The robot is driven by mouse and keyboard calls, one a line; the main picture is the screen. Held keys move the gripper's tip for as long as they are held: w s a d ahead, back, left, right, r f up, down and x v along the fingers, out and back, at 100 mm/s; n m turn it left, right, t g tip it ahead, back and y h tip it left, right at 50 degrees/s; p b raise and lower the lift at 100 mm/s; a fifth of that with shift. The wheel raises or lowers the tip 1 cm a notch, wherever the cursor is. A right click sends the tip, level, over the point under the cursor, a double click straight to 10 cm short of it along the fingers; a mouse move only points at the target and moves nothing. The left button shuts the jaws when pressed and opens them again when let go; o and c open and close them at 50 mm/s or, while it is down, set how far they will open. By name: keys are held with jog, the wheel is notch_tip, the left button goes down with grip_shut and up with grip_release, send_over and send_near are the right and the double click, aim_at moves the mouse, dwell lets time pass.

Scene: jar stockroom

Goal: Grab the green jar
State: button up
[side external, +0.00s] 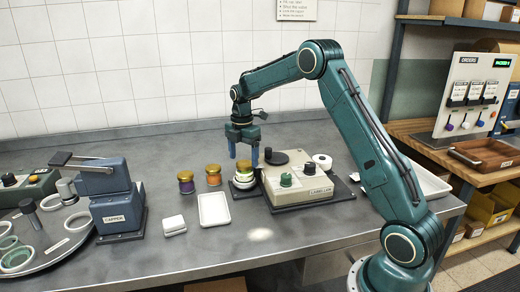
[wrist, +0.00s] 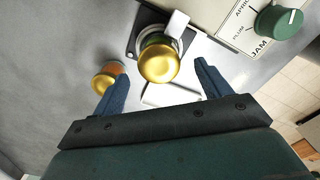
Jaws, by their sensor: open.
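The green jar (wrist: 159,63) has a gold lid, with a little green glass showing beside the lid in the wrist view. In the side view the jar (side external: 244,177) stands upright on the dark plate at the labeller's left end. My gripper (side external: 243,160) points down just above it, with its two blue fingers apart. In the wrist view the lid lies between the open fingertips (wrist: 160,74), with a gap on both sides. The lower part of the jar is mostly hidden by its lid in the wrist view.
An orange jar (side external: 213,176) and a purple jar (side external: 186,184) stand to the left. A white tray (side external: 214,209) lies in front. The labeller (side external: 300,190) is close on the right, and the capper (side external: 115,205) is farther left. Bare counter lies at the front.

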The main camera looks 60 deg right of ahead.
aim_at(244, 163)
jog(key=shift+d+f, duration=0.1)
jog(key=shift+f, duration=2.5)
jog(key=c, duration=1.2)
jog(key=shift+r, duration=0.2)
notch_tip(244, 163, up, 20)
jog(key=shift+f, duration=0.1)
